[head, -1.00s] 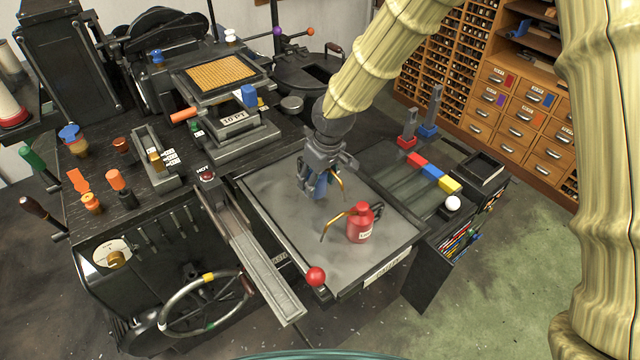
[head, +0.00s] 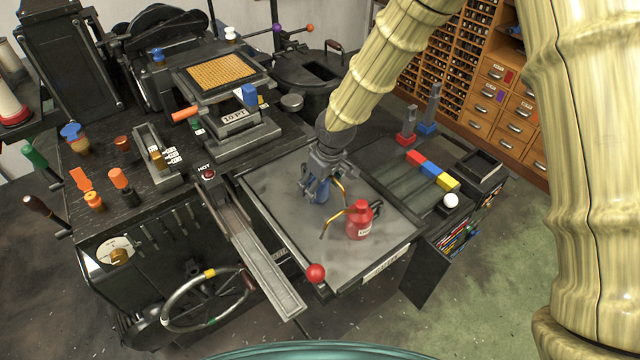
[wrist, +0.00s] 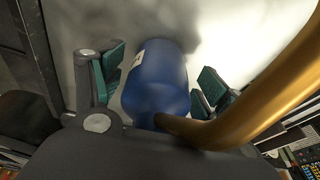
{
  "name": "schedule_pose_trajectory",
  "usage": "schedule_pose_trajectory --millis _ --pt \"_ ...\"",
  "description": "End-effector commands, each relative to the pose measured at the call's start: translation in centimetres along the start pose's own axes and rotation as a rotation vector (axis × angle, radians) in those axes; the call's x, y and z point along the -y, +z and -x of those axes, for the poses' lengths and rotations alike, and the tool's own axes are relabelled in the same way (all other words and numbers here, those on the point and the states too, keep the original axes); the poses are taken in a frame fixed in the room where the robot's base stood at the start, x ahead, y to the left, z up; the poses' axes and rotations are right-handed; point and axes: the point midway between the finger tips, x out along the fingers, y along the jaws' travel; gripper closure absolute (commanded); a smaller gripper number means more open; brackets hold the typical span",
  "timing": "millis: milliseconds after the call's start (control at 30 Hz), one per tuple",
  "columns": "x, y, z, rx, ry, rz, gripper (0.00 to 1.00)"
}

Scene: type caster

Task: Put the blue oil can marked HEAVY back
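A blue oil can (head: 319,192) with a brass spout stands on the grey metal-topped slab at the centre, left of a red oil can (head: 359,222). The blue can also fills the middle of the wrist view (wrist: 157,80), with a pale label on its side whose text I cannot read. My gripper (head: 320,183) is above and around the blue can. In the wrist view its green-padded fingers (wrist: 158,85) stand either side of the can, with small gaps showing. The spout crosses the right of that view and hides part of the right finger.
The red can's spout points left, towards the blue can. A red ball knob (head: 316,273) and a sloping metal chute (head: 262,262) lie at the slab's front left. Right are coloured blocks (head: 432,169) and a white ball (head: 450,201).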

Motion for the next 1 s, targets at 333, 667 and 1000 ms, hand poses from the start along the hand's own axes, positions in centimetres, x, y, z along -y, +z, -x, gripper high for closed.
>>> schedule_pose_trajectory --millis 333,667,1000 --pt "0.0 -0.1 0.3 -0.001 0.0 0.0 0.25" --pt "-0.1 -0.1 4.2 -0.003 0.001 -0.002 0.25" --pt "-0.1 -0.1 9.3 -0.003 0.001 -0.001 0.25"
